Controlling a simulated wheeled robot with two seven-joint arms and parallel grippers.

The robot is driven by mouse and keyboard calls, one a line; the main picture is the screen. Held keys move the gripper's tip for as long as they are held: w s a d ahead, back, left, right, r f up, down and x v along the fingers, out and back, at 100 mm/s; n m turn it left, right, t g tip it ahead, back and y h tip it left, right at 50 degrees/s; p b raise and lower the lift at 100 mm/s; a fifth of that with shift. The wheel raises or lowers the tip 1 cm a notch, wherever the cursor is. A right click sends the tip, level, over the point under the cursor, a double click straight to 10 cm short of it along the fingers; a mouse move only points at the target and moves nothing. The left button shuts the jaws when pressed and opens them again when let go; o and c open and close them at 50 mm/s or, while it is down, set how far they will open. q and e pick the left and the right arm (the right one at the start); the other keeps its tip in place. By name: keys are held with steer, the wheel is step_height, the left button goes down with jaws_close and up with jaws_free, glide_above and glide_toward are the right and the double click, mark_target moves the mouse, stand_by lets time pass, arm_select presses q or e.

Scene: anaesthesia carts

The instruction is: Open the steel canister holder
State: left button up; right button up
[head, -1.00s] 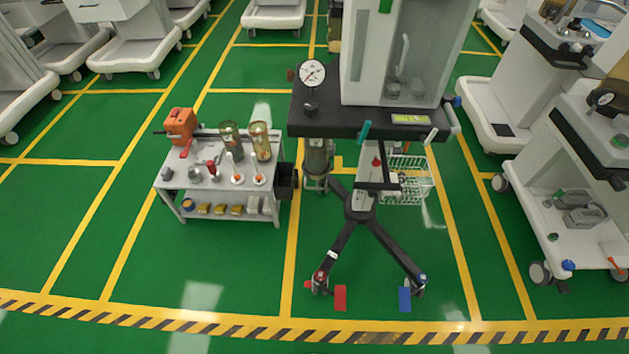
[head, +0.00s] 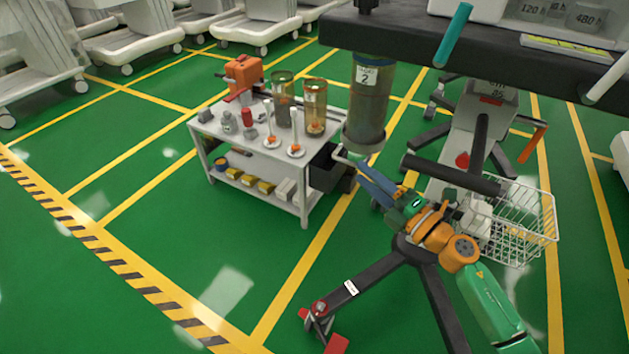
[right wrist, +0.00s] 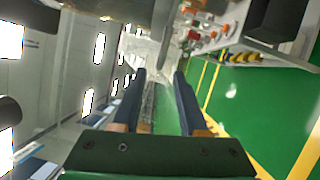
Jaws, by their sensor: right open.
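The steel canister holder (head: 362,142) hangs under the black cart top in the head view, around the foot of a brownish canister (head: 370,95) with a white label reading 2. A thin pale steel lever (head: 346,159) sticks out low from the holder. My right gripper (head: 364,176) is just below the holder, its blue fingers pointing up-left at the lever. In the right wrist view the gripper (right wrist: 161,78) is open, with a blurred pale bar between or behind the fingers. I cannot tell whether they touch the lever. My left gripper is out of view.
A grey side table (head: 272,150) with canisters, an orange device and small parts stands to the left. A black bin (head: 330,170) is at its right end. A wire basket (head: 515,225) and black cart legs (head: 370,275) are close to my right arm. Green floor is free at the lower left.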

mark_target(349, 161)
steer(key=x, duration=0.5)
steer(key=shift+w+a+r+b, duration=0.1)
steer(key=shift+w+a+b, duration=0.1)
steer(key=shift+b, duration=0.1)
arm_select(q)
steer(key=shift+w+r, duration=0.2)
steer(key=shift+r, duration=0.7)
arm_select(e)
jaws_close()
